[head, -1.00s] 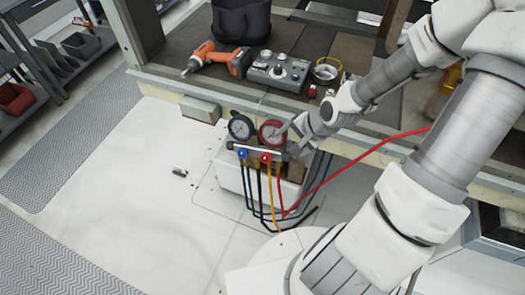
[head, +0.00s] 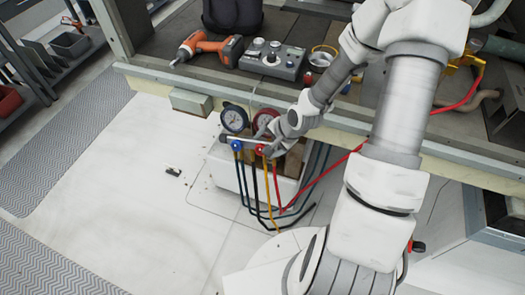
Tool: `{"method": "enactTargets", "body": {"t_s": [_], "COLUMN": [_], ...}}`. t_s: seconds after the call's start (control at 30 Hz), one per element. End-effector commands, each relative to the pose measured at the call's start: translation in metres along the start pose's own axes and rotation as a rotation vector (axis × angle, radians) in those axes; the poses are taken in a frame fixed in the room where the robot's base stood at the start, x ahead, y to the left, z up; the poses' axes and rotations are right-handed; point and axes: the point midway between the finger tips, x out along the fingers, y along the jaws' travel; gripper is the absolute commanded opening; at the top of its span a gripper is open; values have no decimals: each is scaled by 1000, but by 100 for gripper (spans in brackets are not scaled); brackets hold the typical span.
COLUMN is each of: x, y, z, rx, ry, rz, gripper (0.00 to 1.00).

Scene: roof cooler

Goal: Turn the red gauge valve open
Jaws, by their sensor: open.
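The gauge manifold hangs at the front of the workbench, with a blue-rimmed gauge (head: 235,119) on the left and a red-rimmed gauge (head: 264,121) on the right. Below them are a blue valve knob (head: 237,146) and the red gauge valve (head: 260,149). My gripper (head: 268,141) is open at the red gauge, close to the red valve. It partly covers the red gauge's face. I cannot tell whether a finger touches the valve, or how far the valve is turned.
Dark, yellow and red hoses (head: 280,195) hang below the manifold, in front of a white box (head: 225,170). On the workbench (head: 165,50) lie an orange drill (head: 210,47) and a grey control box (head: 270,60). The floor at left is mostly clear.

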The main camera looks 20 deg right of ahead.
Motion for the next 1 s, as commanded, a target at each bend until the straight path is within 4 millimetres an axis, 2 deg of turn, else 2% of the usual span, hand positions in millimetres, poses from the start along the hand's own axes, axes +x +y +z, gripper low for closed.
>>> {"method": "enactTargets", "body": {"t_s": [0.03,0.1,0.3,0.67,0.77,1.0], "x": [11,21,40,44,44,44], "y": [1,1,0,0,0,0], "z": [1,1,0,0,0,0], "rx": [-3,-3,0,1,1,0], "ry": [-3,-1,-1,1,1,0], "rz": [1,1,0,0,0,0], "gripper": [81,81,81,81,67,24]}}
